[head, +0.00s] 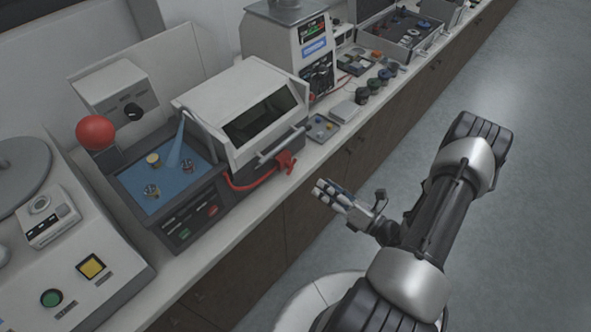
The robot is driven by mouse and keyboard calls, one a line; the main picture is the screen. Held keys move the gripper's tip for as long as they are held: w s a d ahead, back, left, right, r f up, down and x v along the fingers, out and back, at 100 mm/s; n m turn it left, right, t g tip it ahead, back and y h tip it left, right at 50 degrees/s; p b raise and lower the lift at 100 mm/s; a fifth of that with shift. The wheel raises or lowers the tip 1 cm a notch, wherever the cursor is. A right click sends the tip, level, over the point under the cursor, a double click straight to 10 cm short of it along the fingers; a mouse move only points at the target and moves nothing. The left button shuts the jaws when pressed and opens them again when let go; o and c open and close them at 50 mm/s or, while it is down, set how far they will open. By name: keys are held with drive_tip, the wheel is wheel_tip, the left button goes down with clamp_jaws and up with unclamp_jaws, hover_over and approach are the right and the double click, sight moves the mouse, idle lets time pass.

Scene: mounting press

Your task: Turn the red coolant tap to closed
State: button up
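A red tap-like handle (286,161) sits at the front right of the white hooded machine (236,106). A red curved hose or pipe (245,186) runs from it to the left along the machine's front. I cannot read from this view whether the tap is open or closed. My gripper (319,190) is in front of the bench, to the right of and lower in the picture than the red handle, clear of it. Its fingers point left toward the bench. They look small and empty, and I cannot tell how far apart they are.
A blue basin (165,178) with a light-blue jet and a red ball knob (95,132) are left of the hooded machine. A panel with green and yellow buttons (92,266) is nearer. A small tray (321,127) stands right of the handle. The floor (520,200) is clear.

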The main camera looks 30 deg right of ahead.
sight(290, 166)
drive_tip(key=b+x, duration=0.1)
drive_tip(key=x, duration=1.1)
drive_tip(key=shift+b, duration=0.35)
clamp_jaws()
